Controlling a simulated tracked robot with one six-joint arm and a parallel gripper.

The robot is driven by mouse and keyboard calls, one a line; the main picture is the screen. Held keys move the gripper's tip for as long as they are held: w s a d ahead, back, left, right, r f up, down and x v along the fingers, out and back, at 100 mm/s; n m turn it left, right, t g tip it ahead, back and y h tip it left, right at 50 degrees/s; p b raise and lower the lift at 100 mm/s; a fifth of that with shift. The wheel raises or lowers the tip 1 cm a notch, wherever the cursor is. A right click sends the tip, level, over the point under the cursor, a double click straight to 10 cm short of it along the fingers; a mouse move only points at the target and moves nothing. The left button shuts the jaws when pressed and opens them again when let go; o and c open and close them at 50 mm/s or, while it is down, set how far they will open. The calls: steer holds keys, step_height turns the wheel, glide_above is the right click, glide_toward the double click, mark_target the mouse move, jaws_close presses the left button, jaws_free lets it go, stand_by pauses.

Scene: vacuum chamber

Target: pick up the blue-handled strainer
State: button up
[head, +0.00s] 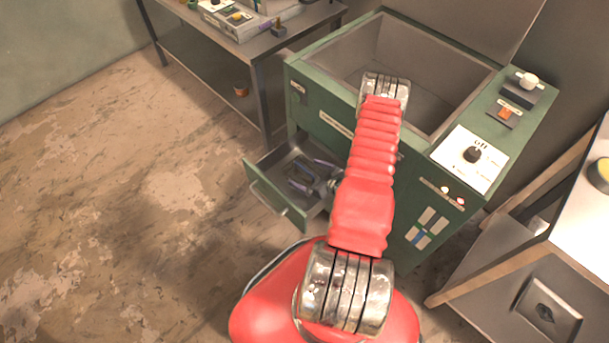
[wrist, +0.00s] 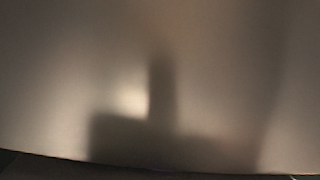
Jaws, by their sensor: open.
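I cannot make out the blue-handled strainer in either view. My gripper (head: 304,176) appears partly behind my red arm in the head view, inside or just over the open drawer (head: 270,205) of the green cabinet. Its two dark fingers look spread and point left, with nothing clear between them. The wrist view shows only a close, smooth grey-brown surface (wrist: 215,80) with a blurred dark shadow on it. No fingers and no strainer show there.
The green cabinet (head: 310,110) has an open, deep chamber (head: 420,55) on top and a control panel (head: 470,158) at right. A metal workbench (head: 265,45) stands behind left. A white-topped table (head: 590,225) stands at right. The floor (head: 130,180) at left is clear.

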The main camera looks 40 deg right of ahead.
steer(key=shift+c, duration=0.3)
steer(key=c, duration=1)
steer(key=shift+r, duration=0.2)
steer(key=shift+r, duration=4.85)
